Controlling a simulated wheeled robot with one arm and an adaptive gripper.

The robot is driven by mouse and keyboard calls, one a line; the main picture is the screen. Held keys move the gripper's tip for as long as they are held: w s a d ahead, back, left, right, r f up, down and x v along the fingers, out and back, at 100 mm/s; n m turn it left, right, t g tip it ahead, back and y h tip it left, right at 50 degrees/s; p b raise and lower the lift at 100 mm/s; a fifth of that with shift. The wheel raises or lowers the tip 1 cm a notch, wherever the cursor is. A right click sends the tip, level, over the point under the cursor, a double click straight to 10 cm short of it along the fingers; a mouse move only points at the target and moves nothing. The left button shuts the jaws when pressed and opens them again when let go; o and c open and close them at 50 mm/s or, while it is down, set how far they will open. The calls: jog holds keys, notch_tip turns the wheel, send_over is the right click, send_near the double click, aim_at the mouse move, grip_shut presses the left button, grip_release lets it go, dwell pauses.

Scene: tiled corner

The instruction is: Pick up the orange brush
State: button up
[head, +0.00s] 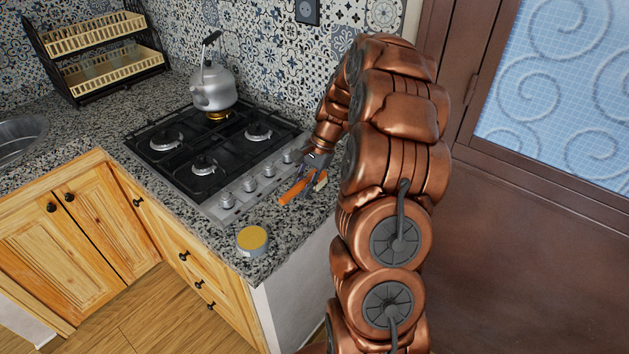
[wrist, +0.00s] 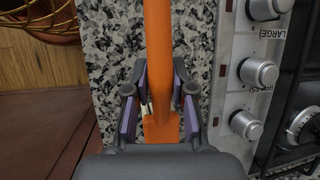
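The orange brush (head: 291,192) lies on the speckled granite counter beside the stove's knobs, with its pale bristles (head: 321,183) partly showing. In the wrist view the brush (wrist: 158,60) runs up the middle of the picture, and its near end is hidden by my gripper's body. My gripper (head: 306,181) is at the brush, pointing down. In the wrist view my gripper (wrist: 159,100) is open, with one purple-padded finger on each side of the brush. Narrow gaps show between the pads and the brush. I cannot tell how far the fingertips are above the counter.
The gas stove (head: 206,160) with its knobs is close beside the brush. A kettle (head: 213,86) stands on the back burner. A round yellow-topped container (head: 252,239) sits near the counter's front corner. A dish rack (head: 100,55) is at the back left. A brown door (head: 530,200) is at right.

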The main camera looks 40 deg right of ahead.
aim_at(303, 182)
grip_shut()
jog(key=shift+r, duration=0.1)
jog(key=shift+r+b, duration=0.95)
jog(key=shift+r, duration=0.75)
jog(key=s+a+r+b, duration=0.1)
jog(key=s+b, duration=0.3)
jog(key=s, duration=1.1)
jog(key=shift+s+a+r, duration=0.2)
jog(key=shift+s+a, duration=0.2)
jog(key=shift+a, duration=0.5)
grip_release()
grip_shut()
